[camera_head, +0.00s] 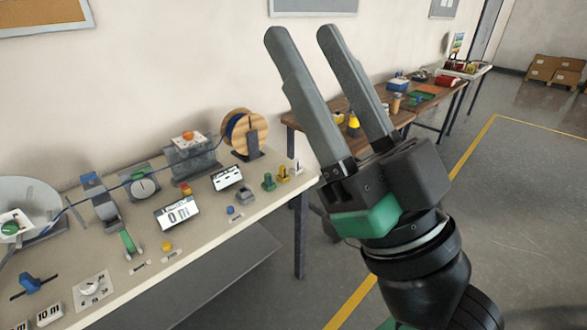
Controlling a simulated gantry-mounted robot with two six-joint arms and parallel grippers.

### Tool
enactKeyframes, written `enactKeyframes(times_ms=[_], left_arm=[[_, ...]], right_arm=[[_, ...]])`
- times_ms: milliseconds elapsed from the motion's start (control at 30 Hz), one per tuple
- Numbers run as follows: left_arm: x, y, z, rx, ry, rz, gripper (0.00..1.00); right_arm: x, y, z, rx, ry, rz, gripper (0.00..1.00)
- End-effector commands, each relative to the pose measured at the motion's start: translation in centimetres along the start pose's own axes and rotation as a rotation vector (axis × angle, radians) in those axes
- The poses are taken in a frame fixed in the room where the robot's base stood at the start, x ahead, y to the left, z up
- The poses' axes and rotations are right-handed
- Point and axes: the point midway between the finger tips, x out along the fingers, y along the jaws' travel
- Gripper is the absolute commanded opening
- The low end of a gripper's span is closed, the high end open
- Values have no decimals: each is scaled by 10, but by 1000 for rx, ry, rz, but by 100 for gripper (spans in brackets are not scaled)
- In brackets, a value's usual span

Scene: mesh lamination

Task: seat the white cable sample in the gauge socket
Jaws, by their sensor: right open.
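My right gripper (303,34) is raised at the right of the head view, with its two long grey fingers apart and nothing between them. A small white piece (297,168), which looks like the white cable sample, stands at the table's right end, left of the gripper's base. A yellow piece (283,174) and a green piece (269,182) stand beside it. A small grey block (245,195) left of them may hold the gauge socket; its opening is too small to make out. My left gripper is not in view.
A blue cable runs along the back. Brown benches (425,105) stand behind my right gripper.

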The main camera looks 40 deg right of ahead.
Motion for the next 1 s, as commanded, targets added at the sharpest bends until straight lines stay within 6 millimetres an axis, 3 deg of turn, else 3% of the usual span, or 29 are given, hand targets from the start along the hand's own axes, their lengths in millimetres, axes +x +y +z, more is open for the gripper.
enactKeyframes(times_ms=[400, 500, 833, 1000], left_arm=[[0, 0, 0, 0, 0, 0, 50], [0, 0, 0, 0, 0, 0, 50], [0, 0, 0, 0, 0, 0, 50], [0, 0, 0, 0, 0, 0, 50]], right_arm=[[0, 0, 0, 0, 0, 0, 50], [0, 0, 0, 0, 0, 0, 66], [0, 0, -1, 26, 3, 0, 66], [-3, -9, -38, 208, 169, -57, 66]])
